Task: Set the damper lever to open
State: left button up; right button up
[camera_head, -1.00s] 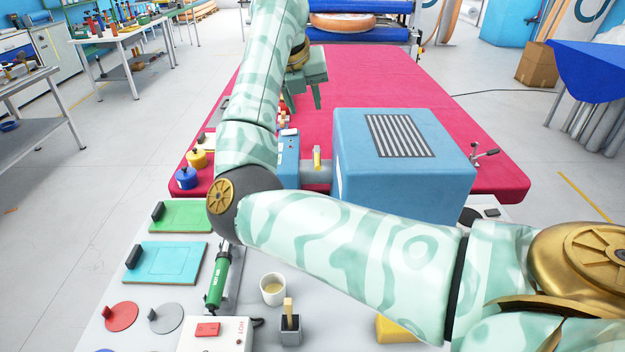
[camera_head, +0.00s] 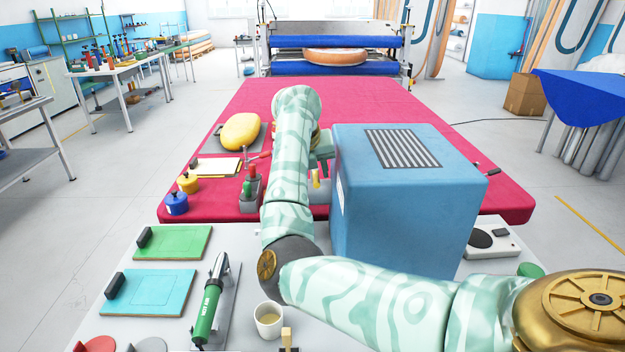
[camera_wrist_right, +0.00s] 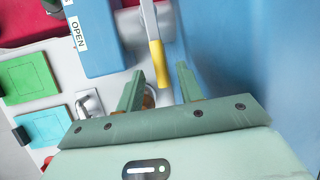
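The damper lever (camera_wrist_right: 156,50) is a pale bar with a yellow grip; in the wrist view its grip end lies near the gap between my right fingertips. Its yellow grip (camera_head: 315,178) shows in the head view beside the big blue box (camera_head: 410,195). My right gripper (camera_wrist_right: 160,72) is open, with its two green fingers apart and not closed on the lever. In the head view, my right arm hides most of it. An OPEN label (camera_wrist_right: 78,33) is on a smaller blue housing (camera_wrist_right: 100,50) left of the lever. My left gripper is not in view.
The big blue box's wall stands close to the right of my right gripper. A white cup (camera_head: 268,318), a green hot-air tool (camera_head: 208,305) and a green board (camera_head: 172,243) are on the near table. A yellow oval object (camera_head: 240,132) lies on the red mat (camera_head: 400,105).

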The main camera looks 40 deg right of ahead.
jog(key=shift+w+d+f, duration=0.1)
jog(key=shift+d+f, duration=0.15)
jog(key=shift+f, duration=0.2)
grip_shut()
